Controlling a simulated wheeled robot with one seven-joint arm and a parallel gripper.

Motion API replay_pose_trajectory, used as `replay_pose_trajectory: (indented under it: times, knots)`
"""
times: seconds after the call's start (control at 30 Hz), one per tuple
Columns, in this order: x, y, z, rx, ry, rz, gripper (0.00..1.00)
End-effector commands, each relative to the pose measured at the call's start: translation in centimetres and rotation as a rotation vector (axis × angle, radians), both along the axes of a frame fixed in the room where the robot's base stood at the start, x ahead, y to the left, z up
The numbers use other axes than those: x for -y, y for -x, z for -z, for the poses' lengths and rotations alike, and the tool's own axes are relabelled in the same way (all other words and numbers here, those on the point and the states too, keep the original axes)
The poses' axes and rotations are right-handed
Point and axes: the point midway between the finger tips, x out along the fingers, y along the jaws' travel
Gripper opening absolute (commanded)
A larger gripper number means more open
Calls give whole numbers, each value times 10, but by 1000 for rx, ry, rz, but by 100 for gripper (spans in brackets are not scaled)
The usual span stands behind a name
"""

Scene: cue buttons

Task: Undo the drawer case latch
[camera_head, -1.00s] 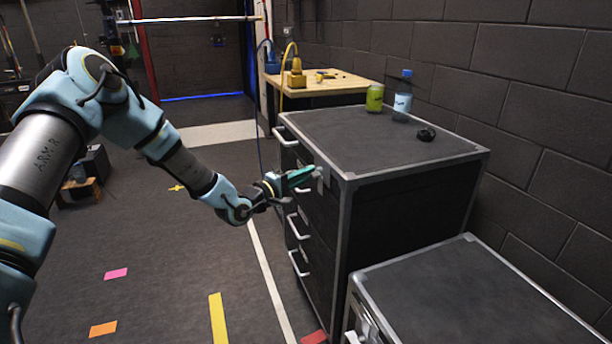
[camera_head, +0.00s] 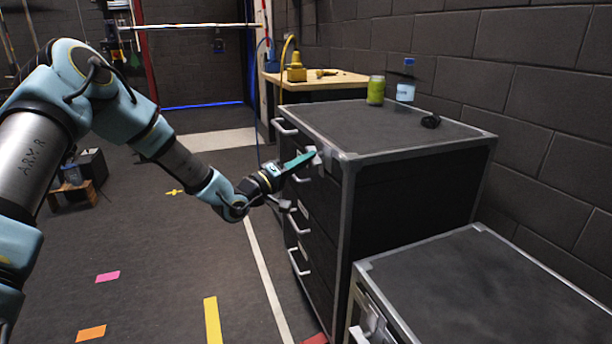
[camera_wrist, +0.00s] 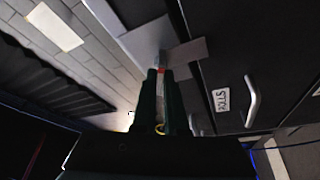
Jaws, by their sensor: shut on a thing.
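The drawer case (camera_head: 410,190) is black with metal edges and stands right of the middle in the head view. Its latch (camera_head: 314,158) is a grey metal piece at the upper front corner. My gripper (camera_head: 308,160) reaches it from the left, with its green fingers tilted upward. In the wrist view the fingers (camera_wrist: 161,88) are close together, with their tips at the grey latch (camera_wrist: 155,45) and a small red part between them. The gripper is shut on the latch. The fingers hide part of the latch in the head view.
A green can (camera_head: 376,91), a blue-capped bottle (camera_head: 405,84) and a small black object (camera_head: 431,121) stand on the case top. A lower case (camera_head: 480,290) is at front right. Drawer handles (camera_head: 298,262) jut from the front. The floor at left is mostly clear.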

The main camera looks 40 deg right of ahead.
Motion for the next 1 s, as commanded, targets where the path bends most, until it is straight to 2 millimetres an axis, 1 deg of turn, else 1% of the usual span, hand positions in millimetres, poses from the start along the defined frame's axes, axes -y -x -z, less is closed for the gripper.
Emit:
replay_pose_trajectory:
  times: [0.03,0.7,1.0]
  knots:
    - [0,-1,10,42,16,-2,0]
    - [2,-5,11,632,245,0,0]
    - [2,-7,10,845,326,0,0]
